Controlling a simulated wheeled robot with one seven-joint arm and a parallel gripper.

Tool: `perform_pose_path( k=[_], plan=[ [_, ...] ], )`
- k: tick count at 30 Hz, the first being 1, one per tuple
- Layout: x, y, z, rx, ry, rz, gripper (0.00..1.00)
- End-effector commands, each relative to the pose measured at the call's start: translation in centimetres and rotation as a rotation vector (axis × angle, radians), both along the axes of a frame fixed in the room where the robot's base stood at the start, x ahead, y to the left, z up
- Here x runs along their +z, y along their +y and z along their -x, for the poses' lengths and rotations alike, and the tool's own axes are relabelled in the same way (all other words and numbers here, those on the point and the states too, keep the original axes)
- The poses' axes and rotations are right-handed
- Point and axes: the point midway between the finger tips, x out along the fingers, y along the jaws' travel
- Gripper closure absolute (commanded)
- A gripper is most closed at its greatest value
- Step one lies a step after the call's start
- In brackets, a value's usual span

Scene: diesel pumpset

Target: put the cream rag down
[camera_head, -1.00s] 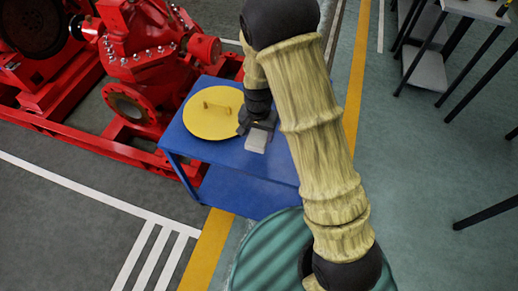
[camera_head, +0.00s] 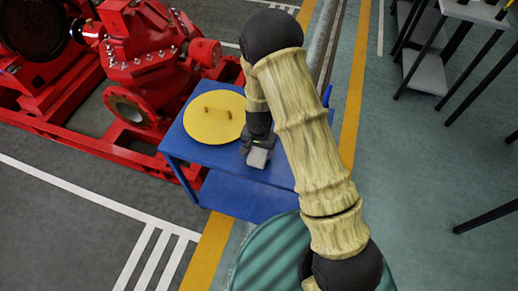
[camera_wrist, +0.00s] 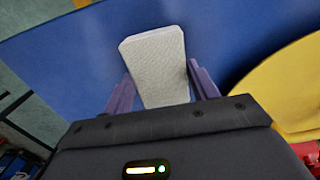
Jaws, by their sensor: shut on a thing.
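The cream rag (camera_wrist: 156,65) is a pale, folded block in the wrist view, held between the two purple fingers of my gripper (camera_wrist: 160,88). In the head view the rag (camera_head: 258,158) shows as a small grey-white block below my gripper (camera_head: 257,148). It is over the blue cart top (camera_head: 203,158), right of the yellow round lid. I cannot tell whether the rag touches the cart top.
A yellow round lid (camera_head: 214,130) with a bar handle lies on the cart, also in the wrist view (camera_wrist: 285,90). A red pump (camera_head: 150,65) stands behind and left. Bare blue surface lies around the rag. Grey tables (camera_head: 478,12) stand at the far right.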

Motion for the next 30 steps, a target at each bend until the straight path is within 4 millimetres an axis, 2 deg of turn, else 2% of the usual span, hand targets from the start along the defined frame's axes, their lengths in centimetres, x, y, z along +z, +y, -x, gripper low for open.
perform_pose_path(
  k=[9, 10, 12, 13, 26, 30],
  plan=[
    [-0.3, 0.0, 0.0, 0.000, 0.000, 0.000, 0.67],
    [-0.2, 0.0, 0.0, 0.000, 0.000, -0.001, 0.36],
    [-0.2, 0.0, 0.0, 0.000, 0.000, 0.000, 0.22],
    [-0.2, 0.0, 0.0, 0.000, 0.000, 0.000, 0.20],
    [-0.6, 0.0, 0.0, 0.001, -0.001, -0.001, 0.20],
    [1.7, 0.1, -0.1, 0.002, -0.004, -0.002, 0.20]
  ],
)
